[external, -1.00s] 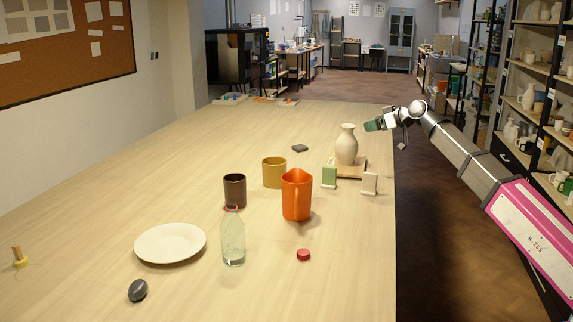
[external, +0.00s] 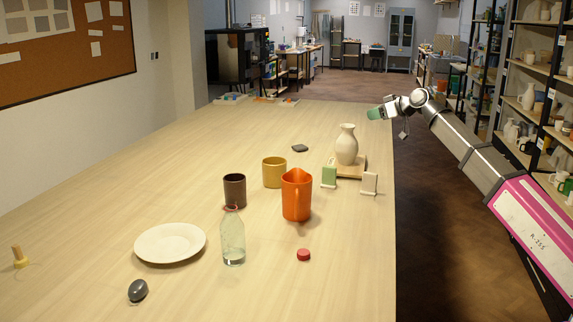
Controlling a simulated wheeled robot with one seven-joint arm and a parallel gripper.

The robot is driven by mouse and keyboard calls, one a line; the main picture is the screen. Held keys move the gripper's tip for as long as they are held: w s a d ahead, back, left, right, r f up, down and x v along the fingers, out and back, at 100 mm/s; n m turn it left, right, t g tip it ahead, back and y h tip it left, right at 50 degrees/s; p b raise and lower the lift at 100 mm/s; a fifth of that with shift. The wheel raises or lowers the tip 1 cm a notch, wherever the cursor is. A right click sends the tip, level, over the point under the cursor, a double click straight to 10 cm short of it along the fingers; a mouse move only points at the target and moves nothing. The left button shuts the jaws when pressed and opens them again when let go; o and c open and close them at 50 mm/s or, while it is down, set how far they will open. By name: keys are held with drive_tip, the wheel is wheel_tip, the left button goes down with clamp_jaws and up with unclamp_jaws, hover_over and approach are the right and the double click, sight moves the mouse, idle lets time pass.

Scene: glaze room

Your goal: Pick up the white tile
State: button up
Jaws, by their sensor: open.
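The white tile (external: 369,184), off-white to beige, stands upright on the table near its right edge. My gripper (external: 374,113) has green fingertips and is open. It is in the air by the table's right edge, beyond and well above the white tile, apart from it. The gap between the fingers is too small to make out.
An orange jug (external: 297,196), mustard cup (external: 274,173), brown cup (external: 235,190), glass bottle (external: 232,240) and white plate (external: 170,243) stand to the left. A red cap (external: 304,255) lies in front. The table's front right is mostly clear.

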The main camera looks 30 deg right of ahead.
sight(370, 175)
drive_tip(key=s+a+m+t+y, duration=0.1)
drive_tip(key=s+a+m+y, duration=0.1)
drive_tip(key=s+m, duration=0.65)
drive_tip(key=s+a+r+m+t+y, duration=0.1)
drive_tip(key=s+a+m, duration=0.2)
drive_tip(key=m, duration=1.1)
drive_tip(key=s+a+m+y, duration=0.2)
drive_tip(key=s+m, duration=0.4)
drive_tip(key=m, duration=0.5)
drive_tip(key=f, duration=1.8)
drive_tip(key=shift+w+a+f, duration=0.1)
drive_tip(key=shift+w, duration=0.15)
drive_tip(key=x, duration=0.7)
drive_tip(key=shift+w, duration=0.2)
drive_tip(key=shift+s, duration=0.1)
clamp_jaws()
